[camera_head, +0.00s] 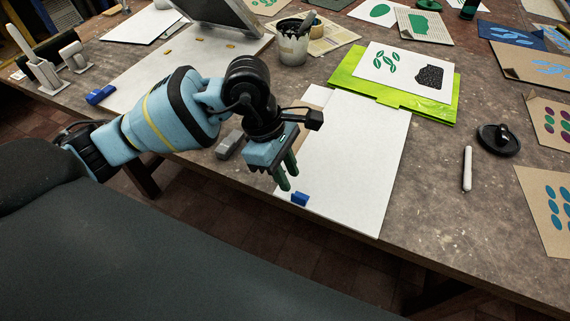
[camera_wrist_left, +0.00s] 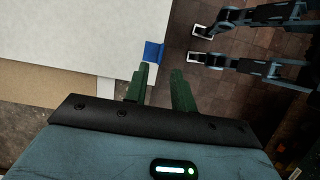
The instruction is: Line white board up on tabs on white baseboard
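A long white board (camera_head: 372,165) lies flat on the table in the middle of the head view, its near edge at the table's front edge. A small blue tab (camera_head: 299,199) sits at its near left corner and also shows in the wrist view (camera_wrist_left: 152,51).
A lime board (camera_head: 345,82) with a leaf print (camera_head: 375,65) overlaps the white board's far end. A grey block (camera_head: 230,144) lies left of my gripper. A paint pot (camera_head: 291,48) stands behind. A white stick (camera_head: 467,168) and black dish (camera_head: 497,140) lie at right.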

